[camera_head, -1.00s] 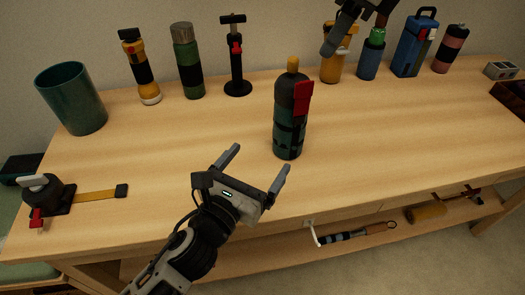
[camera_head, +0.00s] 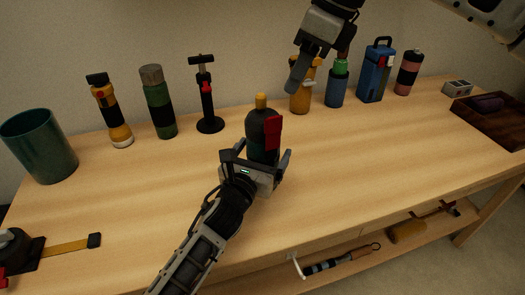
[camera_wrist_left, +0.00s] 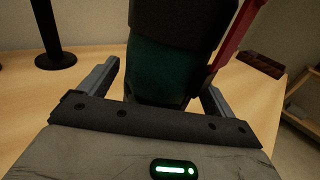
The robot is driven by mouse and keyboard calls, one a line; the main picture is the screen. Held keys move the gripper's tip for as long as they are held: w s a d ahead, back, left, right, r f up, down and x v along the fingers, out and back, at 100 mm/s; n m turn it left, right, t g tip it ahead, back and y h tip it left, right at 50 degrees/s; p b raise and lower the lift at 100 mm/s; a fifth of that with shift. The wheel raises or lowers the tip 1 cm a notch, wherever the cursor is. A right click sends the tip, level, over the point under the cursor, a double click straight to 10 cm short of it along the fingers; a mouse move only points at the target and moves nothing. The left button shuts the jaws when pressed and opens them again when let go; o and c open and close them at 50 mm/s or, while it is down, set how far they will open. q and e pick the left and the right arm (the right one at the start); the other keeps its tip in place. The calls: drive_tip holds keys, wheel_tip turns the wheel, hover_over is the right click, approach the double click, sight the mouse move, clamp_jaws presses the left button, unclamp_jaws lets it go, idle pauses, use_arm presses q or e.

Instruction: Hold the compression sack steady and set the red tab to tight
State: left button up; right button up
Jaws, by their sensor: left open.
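The compression sack (camera_head: 262,127) stands upright on the table. It is dark green with a black upper part, a yellow top knob and a red tab (camera_head: 273,132) down its right side. My left gripper (camera_head: 255,165) is open, with one finger on each side of the sack's lower part. The left wrist view shows the sack's green body (camera_wrist_left: 165,70) between the fingers, with gaps visible. My right gripper (camera_head: 300,78) is above the table, behind and right of the sack. I cannot tell its opening.
A green cup (camera_head: 40,145), a yellow flashlight (camera_head: 110,112), a green bottle (camera_head: 158,102) and a black stand (camera_head: 206,100) line the back left. Several containers, including a blue one (camera_head: 376,75), stand at the back right. A dark tray (camera_head: 495,118) is far right. The table's right front is clear.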

sight(274, 117)
use_arm(q)
drive_tip(key=shift+w+d, duration=0.1)
drive_tip(key=shift+w, duration=0.1)
drive_tip(key=c, duration=1.3)
use_arm(e)
drive_tip(key=shift+o, duration=0.3)
use_arm(q)
drive_tip(key=shift+o, duration=0.2)
use_arm(e)
drive_tip(key=shift+o, duration=0.5)
drive_tip(key=a+f+m+t, duration=0.1)
drive_tip(key=f+m, duration=0.2)
drive_tip(key=w+a+f+m+t+h, duration=0.1)
drive_tip(key=f+m, duration=0.2)
drive_tip(key=a+f+m+h, duration=0.1)
drive_tip(key=a+f+m, duration=0.1)
drive_tip(key=f+m, duration=0.1)
drive_tip(key=shift+w+f+m+t, duration=0.15)
drive_tip(key=shift+f+m+t, duration=0.15)
drive_tip(key=shift+f+t, duration=0.15)
